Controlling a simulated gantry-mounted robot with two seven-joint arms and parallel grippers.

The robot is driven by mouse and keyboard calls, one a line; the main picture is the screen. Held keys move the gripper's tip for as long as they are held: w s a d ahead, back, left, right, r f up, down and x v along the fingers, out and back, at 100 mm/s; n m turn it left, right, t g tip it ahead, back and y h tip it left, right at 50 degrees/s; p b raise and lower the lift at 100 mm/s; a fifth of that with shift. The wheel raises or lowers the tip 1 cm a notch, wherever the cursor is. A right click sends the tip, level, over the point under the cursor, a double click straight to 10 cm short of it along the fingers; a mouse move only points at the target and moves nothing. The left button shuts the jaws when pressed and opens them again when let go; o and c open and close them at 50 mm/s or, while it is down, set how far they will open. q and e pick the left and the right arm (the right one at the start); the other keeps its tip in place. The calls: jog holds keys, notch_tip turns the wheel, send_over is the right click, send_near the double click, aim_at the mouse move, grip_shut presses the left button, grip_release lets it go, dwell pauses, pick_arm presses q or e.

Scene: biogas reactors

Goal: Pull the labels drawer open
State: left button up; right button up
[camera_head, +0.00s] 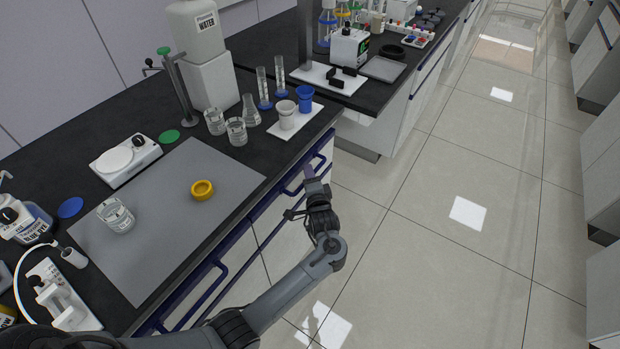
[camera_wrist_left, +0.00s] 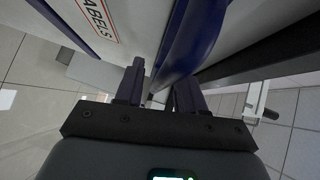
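The labels drawer shows in the left wrist view as a white front with a red-bordered label reading "LABELS" (camera_wrist_left: 97,17). Its dark blue bar handle (camera_wrist_left: 188,42) runs down toward my left gripper (camera_wrist_left: 161,92). In the head view the handle (camera_head: 291,190) is on the bench's front side, and the drawer front looks flush with the bench. My left gripper (camera_head: 308,176) is at this handle, pointing toward the far end of the bench. Its two fingers are apart, with the handle's near part between or just beyond them; contact cannot be told. My right gripper is not in view.
Another blue handle (camera_head: 207,291) is on the nearer drawer front. The black bench top carries a grey mat (camera_head: 165,225), a yellow ring (camera_head: 202,190), beakers and a white tray (camera_head: 306,121) with cups. The tiled floor (camera_head: 450,250) right of the bench is clear.

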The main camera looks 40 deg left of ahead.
pick_arm(q)
jog(key=shift+c, duration=0.3)
grip_shut()
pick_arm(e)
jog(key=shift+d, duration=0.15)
